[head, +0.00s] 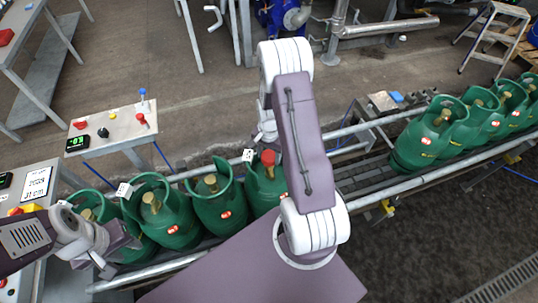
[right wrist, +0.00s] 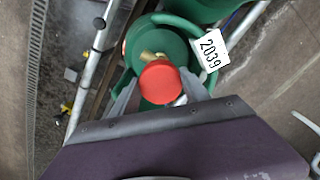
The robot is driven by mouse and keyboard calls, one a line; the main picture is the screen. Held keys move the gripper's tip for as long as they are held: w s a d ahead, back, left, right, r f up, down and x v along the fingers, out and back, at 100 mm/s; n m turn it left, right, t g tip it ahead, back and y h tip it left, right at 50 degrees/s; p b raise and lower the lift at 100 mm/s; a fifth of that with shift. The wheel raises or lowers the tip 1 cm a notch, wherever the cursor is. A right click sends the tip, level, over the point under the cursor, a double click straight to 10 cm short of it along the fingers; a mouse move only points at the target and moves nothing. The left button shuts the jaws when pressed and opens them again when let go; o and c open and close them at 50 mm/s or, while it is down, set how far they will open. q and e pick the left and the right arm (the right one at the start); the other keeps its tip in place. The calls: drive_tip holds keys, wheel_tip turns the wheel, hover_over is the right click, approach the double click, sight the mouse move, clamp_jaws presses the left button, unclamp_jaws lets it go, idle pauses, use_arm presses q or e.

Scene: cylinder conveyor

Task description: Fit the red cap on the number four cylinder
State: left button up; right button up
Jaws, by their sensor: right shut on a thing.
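The red cap (head: 268,157) is at the top of a green cylinder (head: 257,190) that my right arm partly covers. In the right wrist view the cap (right wrist: 161,83) sits between the fingers of my right gripper (right wrist: 160,92), which is shut on it. A brass valve (right wrist: 147,56) shows just beyond the cap's edge; I cannot tell whether the cap is seated on it. The cylinder's number is too small to read. My left gripper (head: 118,250) is beside the leftmost cylinders; its jaw opening is unclear.
More green cylinders with brass valves stand in the row to the left (head: 170,215) and farther right (head: 425,140) on the conveyor (head: 365,175). A control panel (head: 115,130) stands behind the conveyor.

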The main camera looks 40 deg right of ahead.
sight(269, 156)
drive_tip(key=shift+f+b, duration=1.75)
drive_tip(key=shift+f, duration=0.65)
drive_tip(key=o, duration=1.4)
drive_tip(key=shift+r, duration=0.1)
wheel_tip(269, 156, up, 9)
drive_tip(key=shift+a, duration=0.1)
